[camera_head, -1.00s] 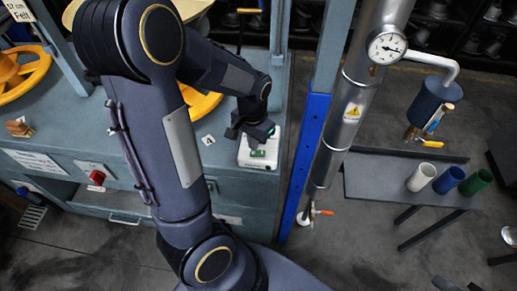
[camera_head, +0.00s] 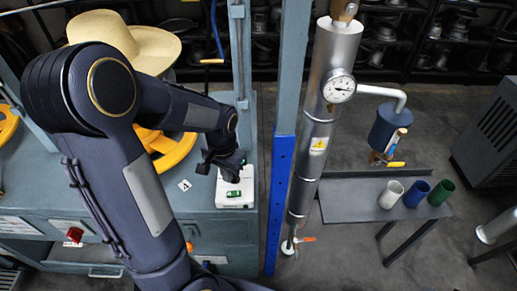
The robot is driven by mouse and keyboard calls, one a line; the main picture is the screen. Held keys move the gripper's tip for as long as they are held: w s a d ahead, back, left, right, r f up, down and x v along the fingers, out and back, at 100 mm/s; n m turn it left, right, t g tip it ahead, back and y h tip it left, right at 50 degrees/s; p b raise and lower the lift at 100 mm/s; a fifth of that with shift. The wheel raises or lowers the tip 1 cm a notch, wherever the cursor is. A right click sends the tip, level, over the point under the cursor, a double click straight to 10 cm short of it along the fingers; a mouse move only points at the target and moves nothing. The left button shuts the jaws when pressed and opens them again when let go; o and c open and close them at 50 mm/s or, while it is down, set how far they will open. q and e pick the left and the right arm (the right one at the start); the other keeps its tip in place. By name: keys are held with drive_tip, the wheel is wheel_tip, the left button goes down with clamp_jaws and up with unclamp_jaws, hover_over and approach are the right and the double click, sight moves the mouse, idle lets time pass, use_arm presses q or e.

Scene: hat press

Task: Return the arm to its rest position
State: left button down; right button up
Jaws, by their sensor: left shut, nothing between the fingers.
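My left arm (camera_head: 115,160) comes in from the left and reaches across the teal bench. Its elbow is bent and the forearm points right and down. My left gripper (camera_head: 233,172) is shut and empty, above the back part of a white box (camera_head: 236,203) with a green display at the bench's right end. I cannot tell whether the fingertips touch the box. My right gripper is not in view.
A straw hat (camera_head: 150,45) sits behind my arm, above yellow handwheels (camera_head: 172,150). A blue-grey post (camera_head: 278,200) and a steel pipe with a gauge (camera_head: 340,88) stand right of the bench. A shelf holds white, blue and green cups (camera_head: 415,193).

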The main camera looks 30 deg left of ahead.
use_arm(q)
drive_tip(key=s+d+r+n+t+h, duration=0.1)
drive_tip(key=s+d+r+t+h, duration=0.2)
drive_tip(key=s+d+r, duration=0.7)
drive_tip(key=s+r+t, duration=0.2)
drive_tip(key=s, duration=0.1)
drive_tip(key=shift+s+d+n+t+h, duration=0.15)
drive_tip(key=shift+n+t+h, duration=0.15)
drive_tip(key=shift+n+h, duration=0.1)
